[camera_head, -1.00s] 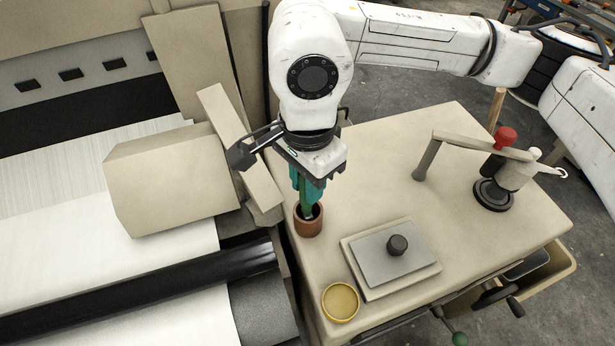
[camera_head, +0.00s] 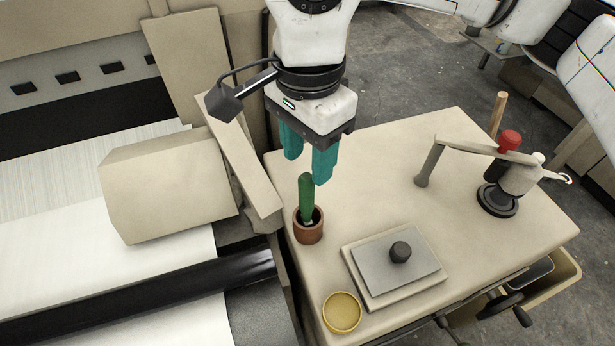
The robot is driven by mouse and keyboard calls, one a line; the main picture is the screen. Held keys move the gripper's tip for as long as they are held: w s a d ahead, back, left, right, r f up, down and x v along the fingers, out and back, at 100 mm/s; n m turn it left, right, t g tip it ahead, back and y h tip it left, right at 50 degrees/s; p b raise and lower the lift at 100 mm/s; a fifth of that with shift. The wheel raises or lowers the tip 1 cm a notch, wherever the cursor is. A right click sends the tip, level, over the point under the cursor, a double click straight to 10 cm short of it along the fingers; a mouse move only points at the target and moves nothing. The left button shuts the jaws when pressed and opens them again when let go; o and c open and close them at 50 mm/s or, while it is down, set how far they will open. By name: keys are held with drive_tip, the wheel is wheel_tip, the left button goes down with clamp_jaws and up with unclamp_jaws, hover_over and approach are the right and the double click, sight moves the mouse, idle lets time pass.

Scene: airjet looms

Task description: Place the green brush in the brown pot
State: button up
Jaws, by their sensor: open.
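The green brush (camera_head: 306,194) stands nearly upright in the brown pot (camera_head: 309,233), its green end sticking up above the rim. Its lower end is inside the pot and mostly hidden. The pot stands on the beige table near its left edge. My gripper (camera_head: 308,168) is above the brush, slightly behind and clear of it. Its teal fingers are open, pointing down, with nothing between them.
A yellow dish (camera_head: 342,312) is at the table's front left corner. A grey plate with a black knob (camera_head: 400,262) lies right of the pot. A lever device with a red knob (camera_head: 510,141) stands at the right. The beige loom block (camera_head: 168,185) is close on the left. The table's middle is clear.

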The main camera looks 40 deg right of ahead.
drive_tip(key=shift+r+b, duration=0.3)
drive_tip(key=shift+r, duration=2.1)
